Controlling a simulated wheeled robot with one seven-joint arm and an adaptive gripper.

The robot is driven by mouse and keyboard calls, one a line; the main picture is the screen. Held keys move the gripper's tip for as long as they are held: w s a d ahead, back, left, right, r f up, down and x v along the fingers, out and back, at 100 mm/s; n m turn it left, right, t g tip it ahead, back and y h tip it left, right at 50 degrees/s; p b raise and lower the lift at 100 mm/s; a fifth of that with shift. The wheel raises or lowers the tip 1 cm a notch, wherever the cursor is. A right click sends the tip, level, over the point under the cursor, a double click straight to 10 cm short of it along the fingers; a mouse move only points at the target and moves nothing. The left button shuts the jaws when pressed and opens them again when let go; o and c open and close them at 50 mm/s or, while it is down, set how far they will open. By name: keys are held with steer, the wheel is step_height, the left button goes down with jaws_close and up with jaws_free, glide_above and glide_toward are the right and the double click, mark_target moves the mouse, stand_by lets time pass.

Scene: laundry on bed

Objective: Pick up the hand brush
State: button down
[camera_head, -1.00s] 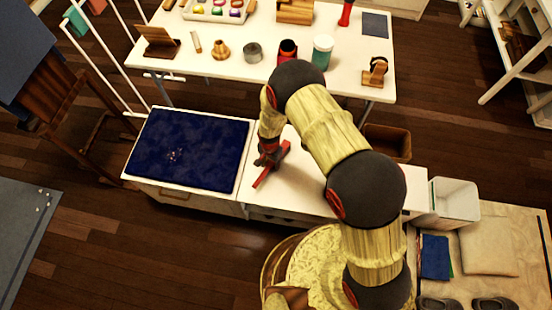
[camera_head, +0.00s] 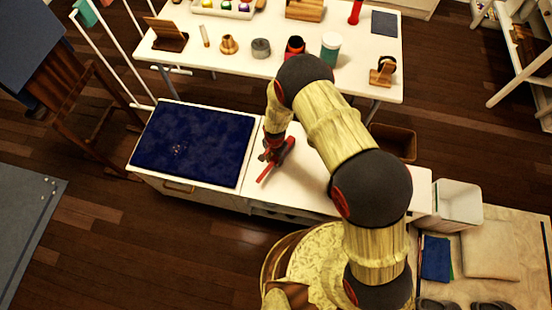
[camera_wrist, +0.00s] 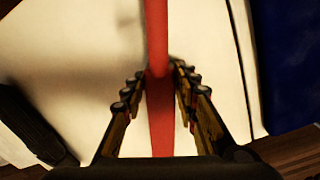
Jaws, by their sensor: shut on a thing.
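The hand brush is a long red bar (camera_head: 267,172), seen at the white counter right of the dark blue mat. In the wrist view its red handle (camera_wrist: 156,35) runs up the middle of the picture, between my fingers. My gripper (camera_wrist: 158,75) is shut on it, with one finger on each side. In the head view my gripper (camera_head: 272,153) is at the brush's upper part, and my arm comes in from the right. The bristles cannot be made out. I cannot tell whether the brush touches the counter.
The dark blue mat (camera_head: 195,143) lies left of the brush. The white table (camera_head: 215,62) behind holds a green-white jar (camera_head: 330,48), a grey tin (camera_head: 261,48) and other small items. A white bin (camera_head: 458,203) stands right. The white counter (camera_head: 300,178) is bare around the brush.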

step_height(320, 180, up, 3)
steer(key=shift+w+f+p, duration=0.1)
steer(key=shift+p, duration=0.5)
steer(key=s+r, duration=0.1)
steer(key=s+a+r+p, duration=0.1)
steer(key=r, duration=0.1)
steer(key=s+a+r+p, duration=0.1)
steer(key=r, duration=0.1)
steer(key=shift+s+a+r, duration=0.1)
steer(key=shift+s+a, duration=0.1)
steer(key=shift+s, duration=0.2)
steer(key=s+a+r+p, duration=0.2)
steer(key=s+a+r, duration=0.2)
steer(key=s, duration=0.4)
steer(key=shift+s+a+r, duration=0.15)
steer(key=shift+s+a, duration=0.05)
steer(key=shift+a, duration=0.15)
steer(key=c, duration=2)
jaws_free()
steer(key=c, duration=0.3)
steer(key=shift+c, duration=0.4)
